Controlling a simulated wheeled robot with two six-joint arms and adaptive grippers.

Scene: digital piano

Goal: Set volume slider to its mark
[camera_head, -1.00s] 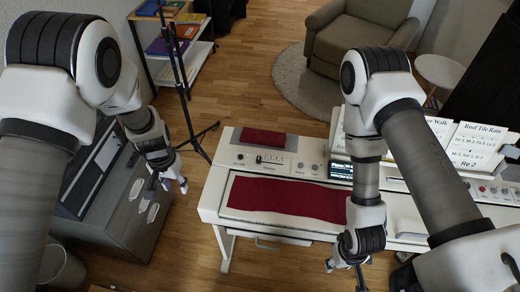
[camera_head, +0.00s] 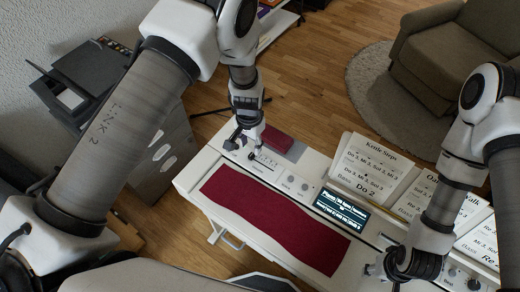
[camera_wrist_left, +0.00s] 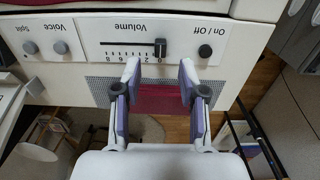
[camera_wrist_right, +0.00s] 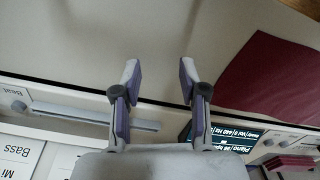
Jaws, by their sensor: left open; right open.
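The volume slider knob (camera_wrist_left: 160,48) is a small dark block on the white Volume panel (camera_wrist_left: 120,28) in the left wrist view. It sits at the 0 end of its printed scale, next to the On / Off button (camera_wrist_left: 205,51). I cannot make out a separate target mark. My left gripper (camera_wrist_left: 159,80) is open and empty, with the knob just beyond and between its fingertips. In the head view the left gripper (camera_head: 245,142) is over the piano's left end, partly hiding the panel. My right gripper (camera_wrist_right: 160,80) is open and empty near the piano's right part.
A red cloth (camera_head: 270,215) covers the keys, and a smaller red cloth (camera_head: 278,138) lies behind the panel. A lit display (camera_head: 342,208) and song sheets (camera_head: 370,170) stand to the right. A grey cabinet is left of the piano.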

